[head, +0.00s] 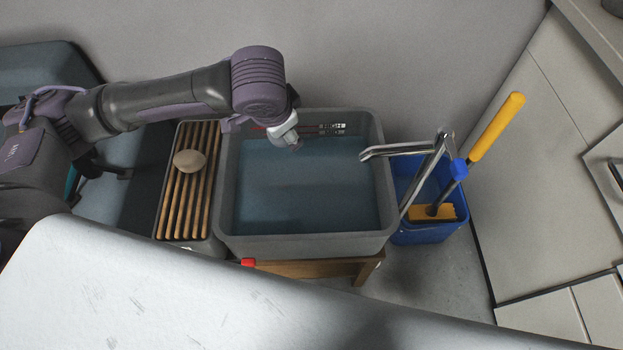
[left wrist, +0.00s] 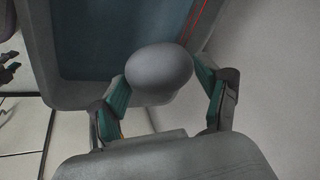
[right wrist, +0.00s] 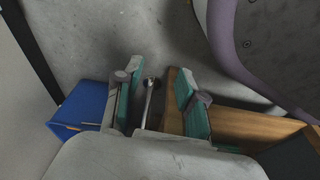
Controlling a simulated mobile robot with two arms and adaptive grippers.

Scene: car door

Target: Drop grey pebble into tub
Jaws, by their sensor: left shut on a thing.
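In the left wrist view, a smooth grey pebble (left wrist: 160,73) is between the two green-padded fingers of my left gripper (left wrist: 160,95), which is shut on it. The tub (left wrist: 88,50) is grey with blue water, and it lies beyond and below the pebble. In the head view, the tub (head: 387,190) stands in the middle, and my left wrist is over its far left part. The pebble cannot be made out there. My right gripper (right wrist: 160,98) is open, its fingers apart, low beside a wooden stand; it is not visible in the head view.
A slatted wooden rack (head: 180,215) with a beige stone (head: 190,161) is left of the tub. A metal faucet (head: 400,153) reaches over the tub's right rim. A blue bucket (head: 430,230) with a yellow-handled tool (head: 497,127) stands at right. A pale scuffed surface (head: 150,290) fills the foreground.

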